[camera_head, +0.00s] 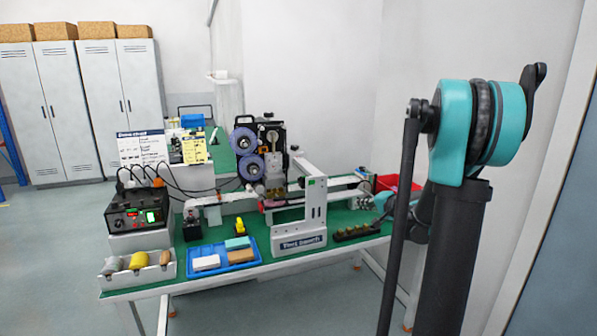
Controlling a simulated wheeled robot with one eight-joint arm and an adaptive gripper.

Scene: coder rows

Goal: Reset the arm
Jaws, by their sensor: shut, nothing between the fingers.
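My arm (480,130) stands at the right of the head view, with its large teal joint high and close to the camera. Its far end reaches back to the right part of the green-topped bench, partly hidden behind my own dark links. My gripper (366,204) shows small there, right of the white coder machine (300,210). It is shut and holds nothing that I can see. Its fingertips are too small to make out clearly, and I cannot tell if it touches anything.
The bench (270,270) holds a black control box (138,212), a blue tray (222,268) with small blocks, a bin of rolls (138,268) and a red bin (398,184). A dark strip (356,232) lies near my gripper. A wall is close at right; floor is clear at front left.

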